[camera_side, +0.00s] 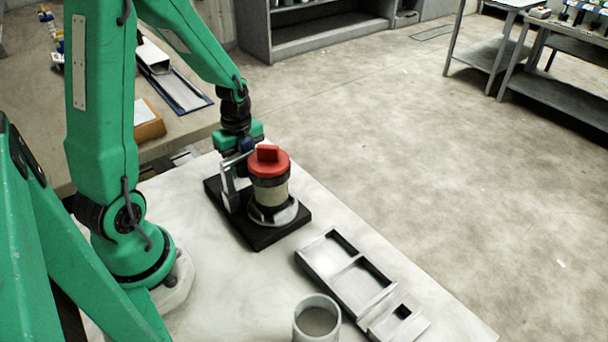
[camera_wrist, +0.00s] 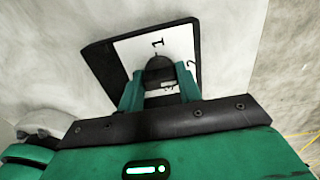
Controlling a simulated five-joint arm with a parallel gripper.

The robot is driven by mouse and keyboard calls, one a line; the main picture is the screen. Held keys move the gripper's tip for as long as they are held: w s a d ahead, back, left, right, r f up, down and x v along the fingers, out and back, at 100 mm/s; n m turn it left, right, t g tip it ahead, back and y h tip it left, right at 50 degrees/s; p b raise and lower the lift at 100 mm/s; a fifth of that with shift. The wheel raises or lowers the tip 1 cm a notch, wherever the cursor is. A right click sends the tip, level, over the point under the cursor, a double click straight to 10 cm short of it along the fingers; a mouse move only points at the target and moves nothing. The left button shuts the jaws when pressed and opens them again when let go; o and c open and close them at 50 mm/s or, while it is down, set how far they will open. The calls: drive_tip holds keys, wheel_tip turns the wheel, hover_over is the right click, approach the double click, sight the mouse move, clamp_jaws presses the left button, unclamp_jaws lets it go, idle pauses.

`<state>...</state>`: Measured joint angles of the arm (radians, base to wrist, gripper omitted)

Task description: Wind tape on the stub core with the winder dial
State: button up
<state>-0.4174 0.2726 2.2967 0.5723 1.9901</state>
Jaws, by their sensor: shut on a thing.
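The winder stands on a black base (camera_side: 281,235) on the white table in the side view. A stub core (camera_side: 270,192), a pale cylinder with dark bands and a red cap (camera_side: 268,162), stands upright on its light round seat. My gripper (camera_wrist: 160,88) is shut on the knob, one teal finger on each side. In the side view my gripper (camera_side: 236,163) is at the winder, behind the core, its fingertips partly hidden.
A grey tray (camera_side: 345,270) with compartments lies right of the winder. An open grey cup (camera_side: 317,318) stands at the front edge of the picture. Bare table lies between them and the winder. A side bench with a blue-edged tray (camera_side: 180,90) and shelving (camera_side: 320,35) stand behind.

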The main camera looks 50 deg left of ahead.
drive_tip(key=shift+r, duration=0.1)
drive_tip(key=o, duration=1)
drive_tip(key=shift+r, duration=0.1)
drive_tip(key=shift+r, duration=3.8)
